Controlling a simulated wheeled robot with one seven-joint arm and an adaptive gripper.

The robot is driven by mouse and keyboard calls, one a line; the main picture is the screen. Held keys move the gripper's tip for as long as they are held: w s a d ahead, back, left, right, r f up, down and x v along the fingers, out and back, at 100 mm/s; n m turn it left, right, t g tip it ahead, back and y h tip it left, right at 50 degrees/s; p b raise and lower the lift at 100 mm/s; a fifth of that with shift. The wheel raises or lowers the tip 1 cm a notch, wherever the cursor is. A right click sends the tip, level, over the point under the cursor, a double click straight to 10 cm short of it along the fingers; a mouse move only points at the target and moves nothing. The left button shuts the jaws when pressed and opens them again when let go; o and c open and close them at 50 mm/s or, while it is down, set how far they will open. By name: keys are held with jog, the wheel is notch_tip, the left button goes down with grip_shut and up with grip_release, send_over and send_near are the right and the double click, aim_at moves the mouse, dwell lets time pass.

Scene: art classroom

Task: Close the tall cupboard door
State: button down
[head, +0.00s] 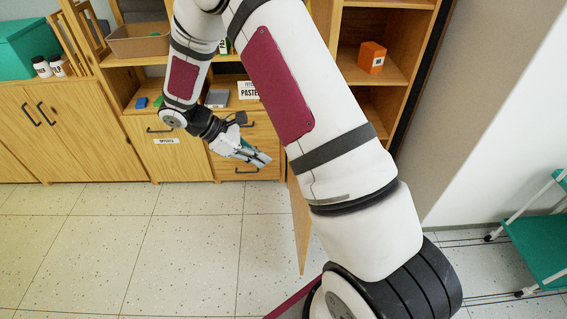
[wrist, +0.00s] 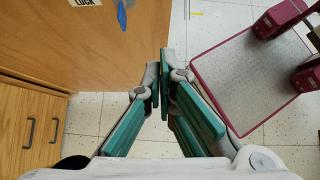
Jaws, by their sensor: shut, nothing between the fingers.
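The tall cupboard (head: 412,55) stands behind my arm at the right, with its shelves showing. Its wooden door (head: 299,228) is open and juts out into the room. It is seen nearly edge-on in the head view and is partly hidden by my arm. In the wrist view a broad wooden panel, which looks like this door (wrist: 115,45), fills the upper left. My gripper (head: 266,160) is shut and empty, left of the door in the head view. In the wrist view its fingertips (wrist: 161,62) are beside the panel's edge; I cannot tell if they touch.
Low wooden cupboards (head: 45,130) and drawers (head: 245,150) line the wall at the left. An orange box (head: 372,57) sits on a cupboard shelf. The tiled floor (head: 150,240) in front of the low cupboards is clear.

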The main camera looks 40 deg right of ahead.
jog(key=r+p+x, duration=0.1)
jog(key=x, duration=0.5)
jog(key=s+d+r+p+x, duration=0.1)
jog(key=x, duration=0.5)
jog(key=shift+d+p, duration=0.35)
jog(key=shift+d, duration=0.05)
jog(key=shift+s+d+f, duration=0.1)
jog(key=shift+s+d, duration=0.05)
